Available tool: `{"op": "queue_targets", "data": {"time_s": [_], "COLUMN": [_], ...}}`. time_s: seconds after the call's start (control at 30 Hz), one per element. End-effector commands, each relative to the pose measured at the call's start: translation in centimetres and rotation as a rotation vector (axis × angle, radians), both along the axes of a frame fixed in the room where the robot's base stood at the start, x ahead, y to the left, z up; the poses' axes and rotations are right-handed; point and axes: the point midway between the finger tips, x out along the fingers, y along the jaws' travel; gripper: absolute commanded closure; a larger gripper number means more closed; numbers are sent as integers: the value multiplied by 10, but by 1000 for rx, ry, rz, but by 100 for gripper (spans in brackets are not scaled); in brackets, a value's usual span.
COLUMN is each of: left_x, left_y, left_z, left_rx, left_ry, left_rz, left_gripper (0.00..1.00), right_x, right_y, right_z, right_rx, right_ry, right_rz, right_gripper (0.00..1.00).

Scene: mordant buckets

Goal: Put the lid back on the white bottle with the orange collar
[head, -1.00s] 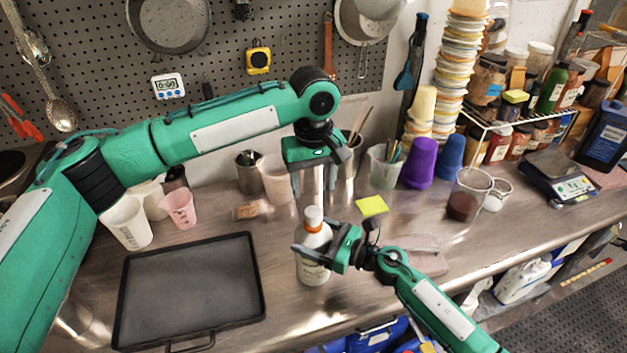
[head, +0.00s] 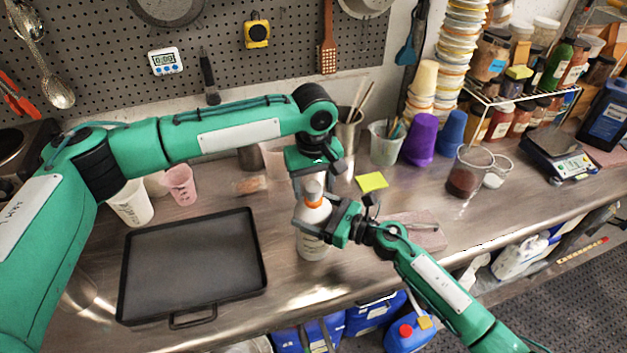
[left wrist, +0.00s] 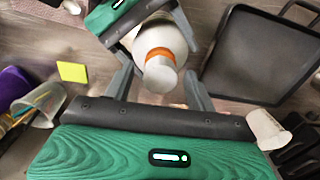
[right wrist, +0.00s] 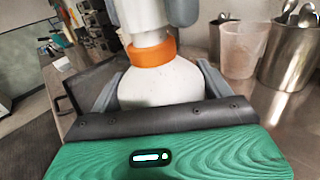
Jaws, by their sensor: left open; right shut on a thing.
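The white bottle (head: 312,246) with the orange collar (head: 315,201) stands upright on the steel counter. My right gripper (head: 318,224) is shut on its body from the right. A white lid-like top (head: 313,187) sits above the collar; it also shows in the left wrist view (left wrist: 160,74) and the right wrist view (right wrist: 143,18). I cannot tell whether it is fully seated. My left gripper (head: 312,180) points down over the bottle, open, with one finger on each side of the white top.
A black tray (head: 190,312) lies to the left of the bottle. A pink cup (head: 181,186) and a white cup (head: 131,205) stand behind the tray.

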Motion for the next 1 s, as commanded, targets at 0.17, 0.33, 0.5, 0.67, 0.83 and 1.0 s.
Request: {"op": "queue_targets", "data": {"time_s": [0.17, 0.33, 0.5, 0.67, 0.83, 1.0], "left_x": [0, 0, 0, 0, 0, 0], "left_y": [0, 0, 0, 0, 0, 0], "left_z": [0, 1, 1, 0, 0, 0], "left_rx": [0, 0, 0, 0, -1, -1], "left_ry": [0, 0, 0, 1, 1, 1], "left_rz": [0, 0, 0, -53, -275, -542], "left_gripper": [69, 92, 93, 93, 93, 93], "right_x": [0, 0, 0, 0, 0, 0], "right_y": [0, 0, 0, 0, 0, 0], "right_z": [1, 1, 1, 1, 1, 1], "right_rx": [1, 1, 1, 1, 1, 1], "right_ry": [0, 0, 0, 0, 0, 0], "right_rz": [0, 0, 0, 0, 0, 0], "right_gripper": [83, 83, 83, 83, 83, 83]}}
